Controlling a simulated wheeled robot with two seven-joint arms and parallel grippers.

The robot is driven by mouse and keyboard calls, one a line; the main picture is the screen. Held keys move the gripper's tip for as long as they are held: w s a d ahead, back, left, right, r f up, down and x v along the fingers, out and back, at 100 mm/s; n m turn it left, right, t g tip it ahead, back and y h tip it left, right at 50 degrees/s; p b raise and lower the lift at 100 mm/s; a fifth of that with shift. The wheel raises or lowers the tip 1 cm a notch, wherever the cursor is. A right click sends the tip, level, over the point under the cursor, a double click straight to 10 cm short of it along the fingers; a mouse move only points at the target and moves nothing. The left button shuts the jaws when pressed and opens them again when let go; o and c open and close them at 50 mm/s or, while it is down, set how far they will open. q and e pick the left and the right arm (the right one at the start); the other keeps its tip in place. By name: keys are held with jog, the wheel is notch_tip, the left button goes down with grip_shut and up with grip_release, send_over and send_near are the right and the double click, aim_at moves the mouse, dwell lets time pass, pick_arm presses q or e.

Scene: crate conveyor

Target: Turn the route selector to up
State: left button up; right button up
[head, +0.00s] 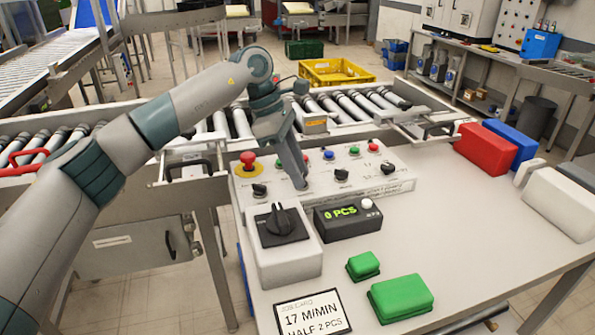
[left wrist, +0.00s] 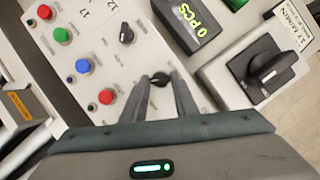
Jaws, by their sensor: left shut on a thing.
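A sloped light-grey control panel (head: 325,190) carries a row of small black knobs below coloured buttons. My left gripper (head: 301,186) reaches down onto it, its fingers shut on one small black knob (left wrist: 160,79), second from the left in the head view. In the left wrist view the knob shows between the fingertips; its pointer direction is hard to tell. Its label is too small to read, so I cannot confirm it is the route selector. Another small knob (head: 342,174) stands to its right. At the bottom edge of the head view a dark part may be my right gripper (head: 491,324).
A box with a large black rotary switch (head: 279,221) and a counter reading 0 PCS (head: 347,214) stand in front of the panel. A red emergency button (head: 248,160) is to the left. Green blocks (head: 400,297) and a job card (head: 312,314) lie nearer. A roller conveyor (head: 345,104) runs behind.

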pick_arm(q)
jog(key=shift+w+r+m+g, duration=0.15)
jog(key=shift+m+g, duration=0.35)
jog(key=shift+m, duration=1)
pick_arm(e)
jog(key=shift+s+f, duration=0.15)
jog(key=shift+f, duration=0.15)
jog(key=shift+s+d+f, duration=0.1)
jog(key=shift+s+f, duration=0.05)
pick_arm(q)
jog(key=o, duration=1.1)
jog(key=shift+c, duration=0.2)
pick_arm(e)
jog(key=shift+w, duration=0.2)
